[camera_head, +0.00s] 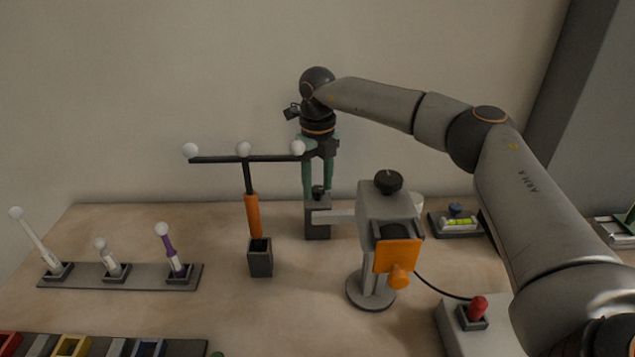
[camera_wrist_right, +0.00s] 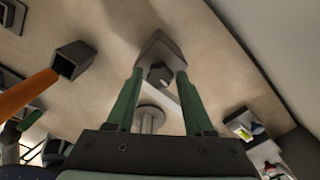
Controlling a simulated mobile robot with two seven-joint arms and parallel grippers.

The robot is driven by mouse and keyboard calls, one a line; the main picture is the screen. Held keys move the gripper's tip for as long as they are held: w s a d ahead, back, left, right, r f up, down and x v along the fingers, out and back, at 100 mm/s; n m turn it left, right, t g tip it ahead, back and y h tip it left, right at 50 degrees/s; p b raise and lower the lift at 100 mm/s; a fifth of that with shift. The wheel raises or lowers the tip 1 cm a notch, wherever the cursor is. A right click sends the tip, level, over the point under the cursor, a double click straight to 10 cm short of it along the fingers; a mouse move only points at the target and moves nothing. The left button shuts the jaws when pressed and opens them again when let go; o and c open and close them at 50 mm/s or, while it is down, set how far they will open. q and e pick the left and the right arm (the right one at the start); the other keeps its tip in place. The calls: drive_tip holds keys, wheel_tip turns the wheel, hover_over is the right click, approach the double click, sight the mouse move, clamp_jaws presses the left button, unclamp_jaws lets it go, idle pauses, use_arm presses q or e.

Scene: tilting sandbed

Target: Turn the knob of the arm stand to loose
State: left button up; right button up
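A small dark knob (camera_head: 318,191) sits on top of a grey block (camera_head: 317,228); a pale bar (camera_head: 338,215) runs from the block towards a grey housing. My right gripper (camera_head: 318,190) points down over the knob with its green fingers apart, one on each side. In the right wrist view, the knob (camera_wrist_right: 159,75) shows between the open fingers (camera_wrist_right: 160,75), with a gap on both sides. Whether the fingertips reach its height is hard to tell. The knob's setting cannot be read. My left gripper is not in view.
The grey housing (camera_head: 377,208) on a round base carries a black top knob (camera_head: 388,182) and an orange plate (camera_head: 397,255). Left stands an orange-handled T-bar (camera_head: 252,215) with white balls. A red button (camera_head: 478,307) and a level (camera_head: 458,223) lie to the right.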

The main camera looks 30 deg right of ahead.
clamp_jaws()
idle(0.3)
